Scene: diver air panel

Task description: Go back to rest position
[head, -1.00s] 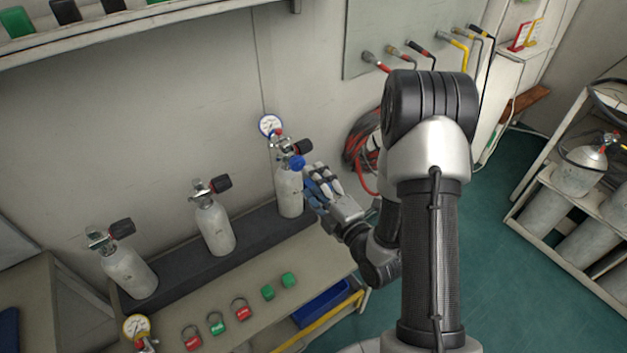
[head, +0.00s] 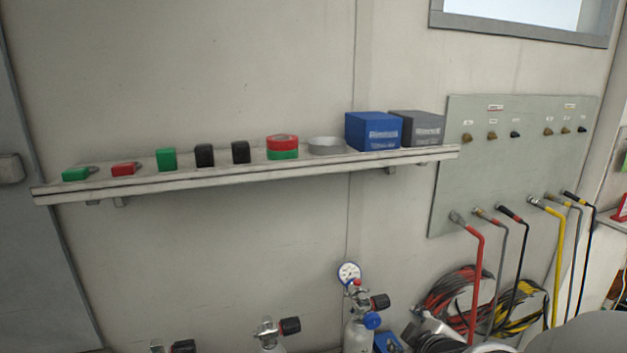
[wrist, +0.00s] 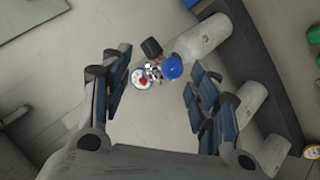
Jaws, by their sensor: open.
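My gripper (wrist: 147,88) is open and empty in the wrist view, its blue-padded fingers spread apart. A pale cylinder (wrist: 205,40) with a blue knob (wrist: 172,67), a black knob and a round gauge (wrist: 138,78) shows beyond the fingertips, its valve framed in the gap. In the head view my gripper (head: 405,340) is partly cut off at the bottom edge, just right of that cylinder (head: 357,338). The gauge (head: 349,274) sits above the cylinder's valve. Two more cylinder tops, one with a black knob (head: 290,325), stand to the left, mostly out of frame.
A wall shelf (head: 240,178) holds red, green and black blocks, a round tin (head: 326,146), a blue box (head: 373,131) and a grey box (head: 416,128). A panel (head: 520,160) with hoses is at right. Coiled hoses (head: 465,292) hang below it.

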